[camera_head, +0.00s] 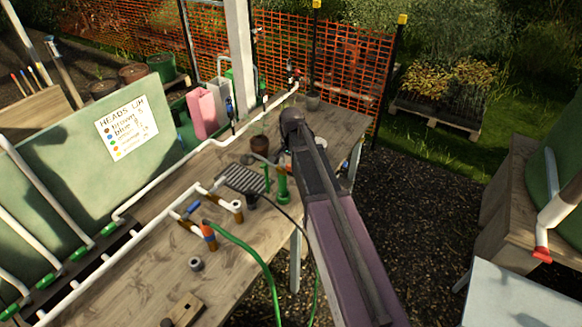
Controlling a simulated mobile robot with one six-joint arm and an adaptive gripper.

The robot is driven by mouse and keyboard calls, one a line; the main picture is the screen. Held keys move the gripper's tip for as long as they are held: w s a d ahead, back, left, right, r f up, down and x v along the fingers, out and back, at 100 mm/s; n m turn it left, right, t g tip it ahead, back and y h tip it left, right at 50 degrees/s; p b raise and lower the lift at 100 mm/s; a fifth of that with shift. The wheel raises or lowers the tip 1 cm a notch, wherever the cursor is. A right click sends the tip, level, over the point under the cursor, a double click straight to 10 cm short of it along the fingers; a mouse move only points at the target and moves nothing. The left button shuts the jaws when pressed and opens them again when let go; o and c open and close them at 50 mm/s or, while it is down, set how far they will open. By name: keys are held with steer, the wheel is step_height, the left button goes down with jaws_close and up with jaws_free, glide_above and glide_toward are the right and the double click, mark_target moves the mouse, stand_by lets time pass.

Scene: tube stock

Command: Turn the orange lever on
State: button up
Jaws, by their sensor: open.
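A small orange piece (209,234) shows on the wooden bench in the head view, at the near end of a white pipe branch where a green hose starts. I cannot tell for sure whether it is the orange lever or a hose fitting, nor how a lever is turned. My arm reaches in from the bottom right over the bench's right side. My gripper (285,152) is at its far end, behind and right of the orange piece and apart from it. It is open, but its fingers are small, dark and partly hidden by the arm.
A blue piece (191,208) sits on the white pipework. A grey grate (243,180), green upright fittings (282,187) and a brown pot (260,144) stand close to my gripper. A red-topped valve (291,70) is at the back.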

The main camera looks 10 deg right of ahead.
steer(key=shift+s, duration=0.1)
steer(key=c, duration=1.2)
steer(key=shift+o, duration=0.2)
steer(key=shift+n, duration=0.4)
steer(key=w+n, duration=0.1)
steer(key=n, duration=0.4)
steer(key=w+n, duration=0.2)
steer(key=n, duration=0.4)
steer(key=w+n, duration=0.2)
steer(key=n, duration=0.4)
